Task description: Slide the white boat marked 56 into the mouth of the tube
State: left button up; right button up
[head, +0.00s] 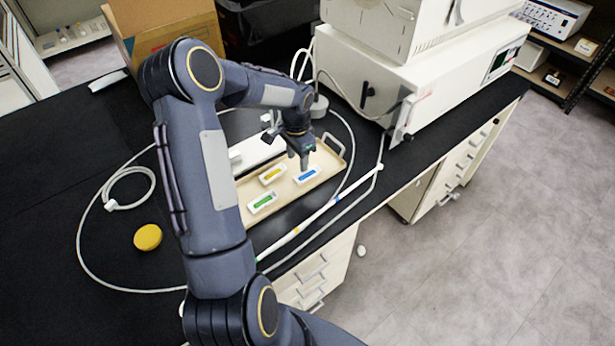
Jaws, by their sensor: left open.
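Three small white boats lie on a beige tray (333,160): one with yellow contents (272,174), one with blue contents (307,175) and one with green contents (262,203). Their markings are too small to read, so I cannot tell which is 56. My left gripper (304,163) is open and points down just above the blue boat. I cannot tell whether its fingers touch that boat. My left arm hides part of the tray's left side. I cannot make out the tube's mouth for certain. My right gripper is out of view.
A white machine (430,85) stands behind and right of the tray. A thin rod with coloured bands (318,213) lies along the bench's front edge. A pale hose (82,255) loops over the black bench. A yellow disc (148,237) and a cardboard box (165,35) are at left.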

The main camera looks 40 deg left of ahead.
aim_at(299, 182)
pick_arm(q)
notch_tip(299, 182, down, 8)
jog(key=b, duration=0.5)
jog(key=shift+r, duration=0.1)
jog(key=c, duration=0.7)
jog(key=shift+c, duration=0.2)
jog(key=shift+r, duration=0.1)
jog(key=shift+r+p, duration=1.9)
jog(key=shift+r, duration=1)
